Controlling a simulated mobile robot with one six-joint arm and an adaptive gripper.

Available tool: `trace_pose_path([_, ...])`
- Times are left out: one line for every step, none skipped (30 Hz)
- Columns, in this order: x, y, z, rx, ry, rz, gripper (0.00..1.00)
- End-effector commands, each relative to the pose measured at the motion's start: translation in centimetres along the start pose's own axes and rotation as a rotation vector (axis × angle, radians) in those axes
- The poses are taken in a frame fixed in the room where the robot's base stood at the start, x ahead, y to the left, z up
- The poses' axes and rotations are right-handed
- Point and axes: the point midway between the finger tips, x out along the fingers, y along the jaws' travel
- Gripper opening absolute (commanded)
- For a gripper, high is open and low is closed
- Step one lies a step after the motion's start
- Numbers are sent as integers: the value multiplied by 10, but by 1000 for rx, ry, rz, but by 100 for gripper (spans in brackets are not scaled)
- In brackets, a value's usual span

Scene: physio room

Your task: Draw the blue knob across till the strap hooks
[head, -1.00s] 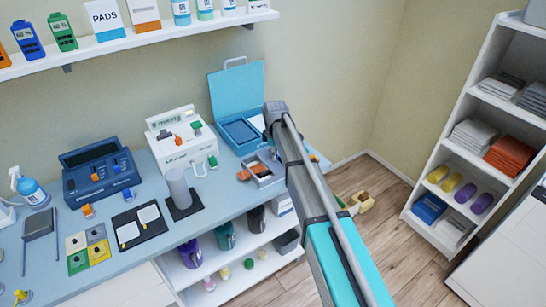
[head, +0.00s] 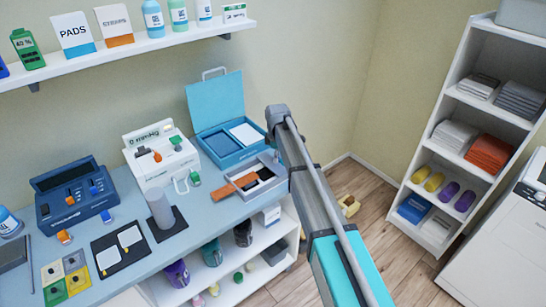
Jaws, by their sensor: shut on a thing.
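My arm reaches up from the lower right in the head view, and its grey upper joint stands just right of the open blue case (head: 222,148). My gripper does not show; the arm itself seems to hide it. I cannot pick out a strap or say which blue part is the knob. A dark blue device (head: 73,204) on the left of the counter has small blue parts on its front.
The pale blue counter (head: 205,212) carries a white device (head: 158,160), a grey cylinder (head: 160,208) and a grey tray (head: 270,188) with an orange-brown piece, close beside my arm. A white shelf unit (head: 450,130) stands right. Wooden floor (head: 385,215) between is mostly clear.

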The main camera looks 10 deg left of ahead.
Motion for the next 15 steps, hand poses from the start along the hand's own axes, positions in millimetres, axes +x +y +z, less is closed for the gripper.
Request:
trace_pose_path([-1,7,5,4,-11,14,0])
trace_pose_path([-1,7,4,4,-11,14,0])
trace_pose_path([-1,7,4,3,-11,14,0])
trace_pose_path([-1,7,3,3,-11,14,0])
trace_pose_path([-1,7,3,2,-12,14,37])
trace_pose_path([-1,7,2,2,-11,14,45])
trace_pose_path([-1,6,1,1,-11,14,50])
trace_pose_path([-1,6,0,0,-11,14,56])
trace_pose_path([-1,6,0,-1,-11,13,63])
trace_pose_path([0,5,-1,-2,-10,13,67])
trace_pose_path([0,4,-2,-3,-10,12,67])
trace_pose_path([0,4,-3,-4,-10,11,67])
trace_pose_path([0,3,-3,-5,-10,11,67])
trace_pose_path([0,3,-4,-5,-9,10,67])
trace_pose_path([0,2,-4,-6,-9,10,67])
